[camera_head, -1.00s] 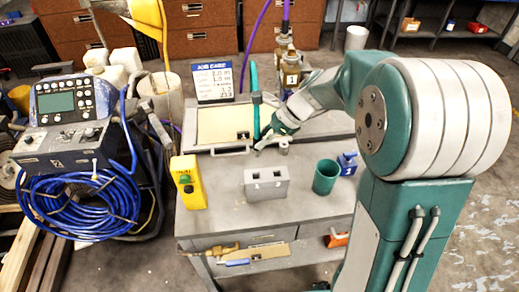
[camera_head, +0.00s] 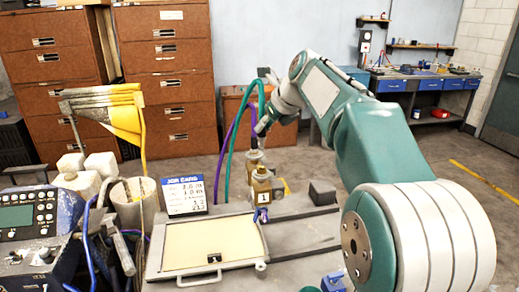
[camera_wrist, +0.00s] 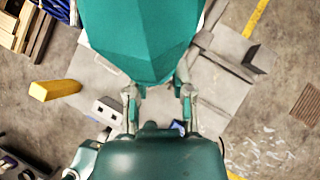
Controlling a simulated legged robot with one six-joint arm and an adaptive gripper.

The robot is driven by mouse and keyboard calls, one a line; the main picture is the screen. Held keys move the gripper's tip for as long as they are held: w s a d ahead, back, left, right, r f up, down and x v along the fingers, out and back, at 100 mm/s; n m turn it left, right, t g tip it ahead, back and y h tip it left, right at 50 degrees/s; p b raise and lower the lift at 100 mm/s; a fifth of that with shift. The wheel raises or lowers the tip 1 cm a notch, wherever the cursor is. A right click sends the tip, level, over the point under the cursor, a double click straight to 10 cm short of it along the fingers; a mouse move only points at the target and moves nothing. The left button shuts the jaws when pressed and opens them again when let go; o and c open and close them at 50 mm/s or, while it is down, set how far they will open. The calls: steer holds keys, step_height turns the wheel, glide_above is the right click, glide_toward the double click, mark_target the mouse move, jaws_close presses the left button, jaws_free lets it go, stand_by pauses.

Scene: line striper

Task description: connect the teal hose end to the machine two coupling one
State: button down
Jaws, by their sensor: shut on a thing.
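The teal hose (camera_head: 230,150) rises in a tall loop behind the work table, beside the purple hose. Its upper end runs to my gripper (camera_head: 264,118), which is shut on the hose end; the fingers cover the exact grip. In the wrist view a large teal body (camera_wrist: 143,35) fills the top centre, between and beyond the fingers of my gripper (camera_wrist: 160,100). A brass coupling block marked 1 (camera_head: 263,188) stands at the table's back right, below my gripper and apart from it. Another brass fitting (camera_head: 254,160) stands just behind it. I cannot tell which machine they belong to.
The purple hose (camera_head: 219,160) runs close beside the teal one. A job card (camera_head: 184,196) stands behind a tan panel (camera_head: 210,245). A control console (camera_head: 28,220) is at left. Brown drawer cabinets (camera_head: 165,80) stand behind. Open floor lies to the right.

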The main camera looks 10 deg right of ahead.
steer(key=shift+a+f, duration=0.2)
steer(key=shift+f, duration=1.1)
steer(key=shift+d+f, duration=0.25)
steer(key=shift+f, duration=1.1)
steer(key=shift+a, duration=0.1)
steer(key=shift+f, duration=1.65)
stand_by(0.6)
steer(key=shift+c, duration=2.1)
jaws_free()
